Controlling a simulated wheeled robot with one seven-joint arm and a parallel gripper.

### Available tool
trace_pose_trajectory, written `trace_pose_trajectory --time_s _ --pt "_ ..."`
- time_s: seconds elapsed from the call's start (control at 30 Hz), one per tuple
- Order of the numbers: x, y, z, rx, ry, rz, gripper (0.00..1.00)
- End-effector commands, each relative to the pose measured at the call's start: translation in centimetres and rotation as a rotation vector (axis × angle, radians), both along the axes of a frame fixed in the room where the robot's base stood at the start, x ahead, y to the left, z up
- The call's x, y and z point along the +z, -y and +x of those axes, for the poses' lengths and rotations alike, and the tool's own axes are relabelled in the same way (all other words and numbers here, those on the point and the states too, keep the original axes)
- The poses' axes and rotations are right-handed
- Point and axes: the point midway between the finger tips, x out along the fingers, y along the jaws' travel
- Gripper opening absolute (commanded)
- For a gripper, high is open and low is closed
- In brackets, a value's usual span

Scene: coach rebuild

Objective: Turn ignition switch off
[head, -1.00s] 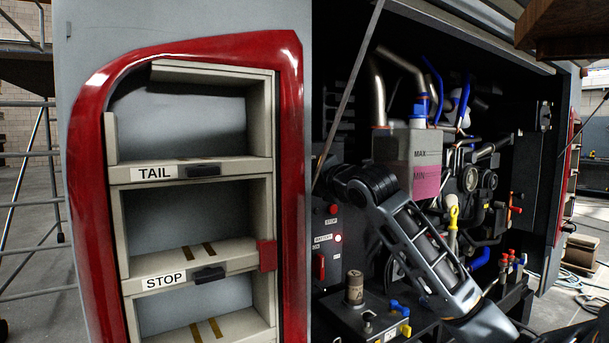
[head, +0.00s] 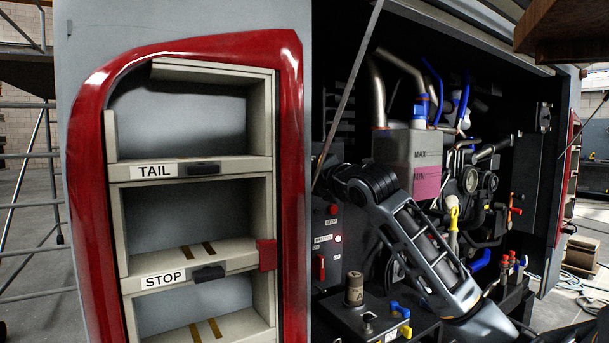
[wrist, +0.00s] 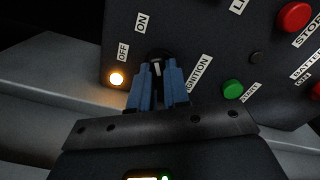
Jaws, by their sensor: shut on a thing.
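In the wrist view, my gripper (wrist: 158,75) has its two blue fingers closed around the ignition switch knob (wrist: 157,68) on a dark control panel (wrist: 200,45). The switch is mostly hidden between the fingers. An ON label (wrist: 143,22) and an OFF label (wrist: 123,50) sit to its upper left, and an IGNITION label (wrist: 197,74) is to its right. An amber lamp (wrist: 117,79) beside the OFF label is lit. In the head view the panel's edge shows behind my arm; my gripper is hidden there.
In the head view, a pink coolant tank (head: 419,165) and pipes stand behind my arm. A red-framed shelf unit (head: 293,150) is at left.

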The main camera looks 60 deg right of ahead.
Motion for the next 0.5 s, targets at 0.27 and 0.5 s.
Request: trace_pose_trajectory --time_s 0.27,0.5 --pt "-0.04 0.0 0.0 0.0 -0.002 -0.003 0.0" --pt "-0.21 0.0 0.0 0.001 -0.035 -0.058 0.0"
